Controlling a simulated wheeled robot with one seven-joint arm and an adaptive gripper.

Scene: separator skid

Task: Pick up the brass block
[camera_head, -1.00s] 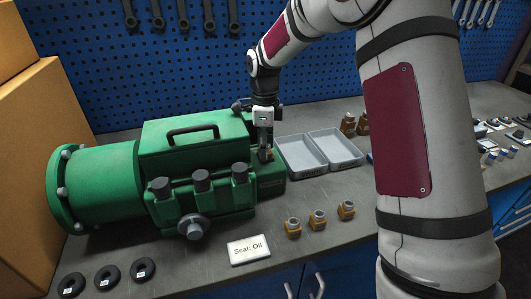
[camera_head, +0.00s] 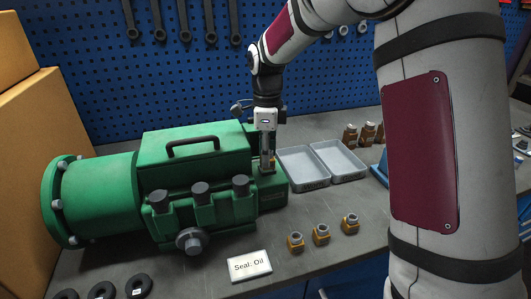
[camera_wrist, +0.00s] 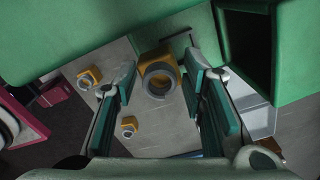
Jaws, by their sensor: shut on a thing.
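In the head view my gripper (camera_head: 268,166) points down at the right end of the green separator housing (camera_head: 195,155). A small brass block (camera_head: 272,162) shows at its fingertips, partly hidden by the fingers. In the wrist view my gripper (camera_wrist: 158,92) has green pads on both sides of the brass block (camera_wrist: 154,57), which has a round grey ring on its face. My gripper is shut on this block. How far the block stands clear of the housing cannot be told.
Several similar brass fittings stand on the bench; one (camera_head: 321,234) is beside the "Seal: Oil" card (camera_head: 249,265). A grey two-part tray (camera_head: 334,178) lies right of the housing. Black rings (camera_head: 102,291) lie front left. Cardboard boxes (camera_head: 40,150) stand left.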

